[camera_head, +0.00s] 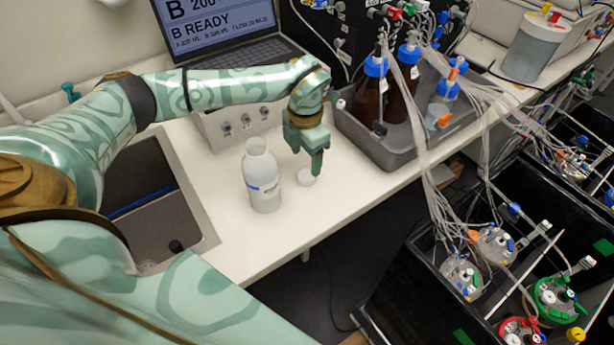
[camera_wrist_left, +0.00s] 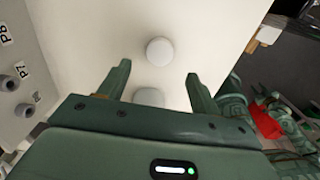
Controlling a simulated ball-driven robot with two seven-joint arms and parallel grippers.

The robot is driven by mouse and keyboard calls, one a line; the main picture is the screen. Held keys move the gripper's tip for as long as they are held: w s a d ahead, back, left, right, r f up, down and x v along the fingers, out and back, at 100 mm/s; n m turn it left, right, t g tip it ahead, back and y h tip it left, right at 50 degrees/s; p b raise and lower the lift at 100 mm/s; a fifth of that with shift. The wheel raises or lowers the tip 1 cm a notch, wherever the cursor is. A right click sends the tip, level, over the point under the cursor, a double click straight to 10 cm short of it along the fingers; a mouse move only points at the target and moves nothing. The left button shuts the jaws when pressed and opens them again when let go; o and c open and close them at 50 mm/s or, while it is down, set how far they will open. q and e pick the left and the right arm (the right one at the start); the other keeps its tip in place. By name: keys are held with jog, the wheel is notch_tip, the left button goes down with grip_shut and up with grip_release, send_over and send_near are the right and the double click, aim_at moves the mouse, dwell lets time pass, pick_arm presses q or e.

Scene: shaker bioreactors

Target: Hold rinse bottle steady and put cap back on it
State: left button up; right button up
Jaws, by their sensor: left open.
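The rinse bottle (camera_head: 262,180) is whitish and translucent with a blue line. It stands upright and uncapped on the white bench. The white cap (camera_head: 306,177) lies on the bench to its right, apart from it. My left gripper (camera_head: 316,165) points down just above the cap and is open and empty. In the left wrist view, a white disc that looks like the cap (camera_wrist_left: 160,51) lies just past my open fingertips (camera_wrist_left: 156,72). A second white round shape (camera_wrist_left: 148,97) is partly hidden by the gripper body; I cannot tell what it is. My right gripper is not in view.
A grey tray (camera_head: 372,148) with brown bottles and tubing stands right of my left gripper. A sink (camera_head: 150,205) lies to the left. A pump box (camera_head: 240,122) and laptop (camera_head: 225,28) are behind. Bench around the cap is clear; its front edge is close.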

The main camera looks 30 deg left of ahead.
aim_at(306, 175)
pick_arm(q)
jog(key=shift+f, duration=0.4)
notch_tip(306, 175, down, 5)
jog(key=shift+w+f+b, duration=0.1)
jog(key=shift+w+b, duration=0.05)
jog(key=shift+b, duration=0.4)
jog(key=c, duration=1)
